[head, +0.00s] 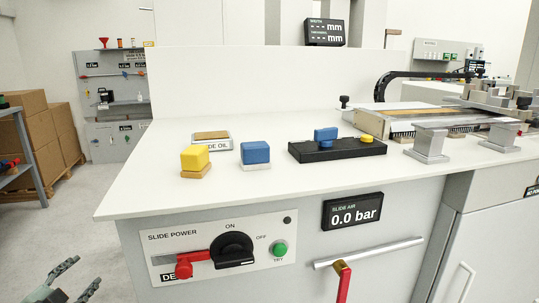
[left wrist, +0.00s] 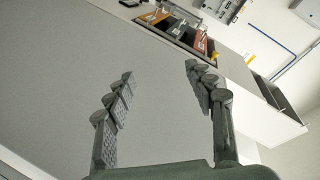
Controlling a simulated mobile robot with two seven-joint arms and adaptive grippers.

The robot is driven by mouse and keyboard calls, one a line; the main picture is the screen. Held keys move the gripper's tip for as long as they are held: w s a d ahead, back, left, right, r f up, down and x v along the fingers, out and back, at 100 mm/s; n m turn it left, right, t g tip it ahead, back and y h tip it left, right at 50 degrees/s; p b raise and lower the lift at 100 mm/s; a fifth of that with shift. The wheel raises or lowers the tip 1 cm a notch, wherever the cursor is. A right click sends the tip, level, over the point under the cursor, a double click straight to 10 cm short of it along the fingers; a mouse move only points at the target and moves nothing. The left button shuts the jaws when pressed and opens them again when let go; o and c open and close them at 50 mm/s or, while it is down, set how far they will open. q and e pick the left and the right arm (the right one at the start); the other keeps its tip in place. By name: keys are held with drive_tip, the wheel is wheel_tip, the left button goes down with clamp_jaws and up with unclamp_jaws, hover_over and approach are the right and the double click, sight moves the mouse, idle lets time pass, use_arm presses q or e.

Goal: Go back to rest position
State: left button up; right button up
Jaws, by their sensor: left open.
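My left gripper (head: 82,272) is at the bottom left corner of the head view, low in front of the bench and left of its front panel. Its two fingers are spread apart with nothing between them. The left wrist view shows the same open fingers (left wrist: 160,72) empty, in front of a plain grey surface. My right gripper is not in the head view or the left wrist view.
The white bench (head: 130,190) holds a yellow block (head: 195,157), a blue block (head: 255,152) and a black tray (head: 345,150). Its front has a power switch (head: 232,248), a bar handle (head: 370,252) and a red-handled valve (head: 343,283). Shelving (head: 20,150) and cardboard boxes (head: 35,125) stand left; floor between is clear.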

use_arm(q)
drive_tip(key=s+d+f+n+g+y, duration=0.1)
drive_tip(key=s+d+f+n+g, duration=0.25)
drive_tip(key=s+f, duration=0.55)
drive_tip(key=s+d+f+n+g+y, duration=0.15)
drive_tip(key=s+d+f+g, duration=0.25)
drive_tip(key=f, duration=0.9)
drive_tip(key=s+d+f+n+g+h, duration=0.2)
drive_tip(key=s+d+f+g+h, duration=0.1)
drive_tip(key=s+d+f, duration=0.6)
drive_tip(key=s+d+g, duration=0.1)
drive_tip(key=s+d, duration=0.2)
drive_tip(key=s, duration=0.1)
drive_tip(key=shift+d+f+g, duration=0.3)
drive_tip(key=shift+d+g, duration=0.05)
drive_tip(key=shift+d, duration=0.05)
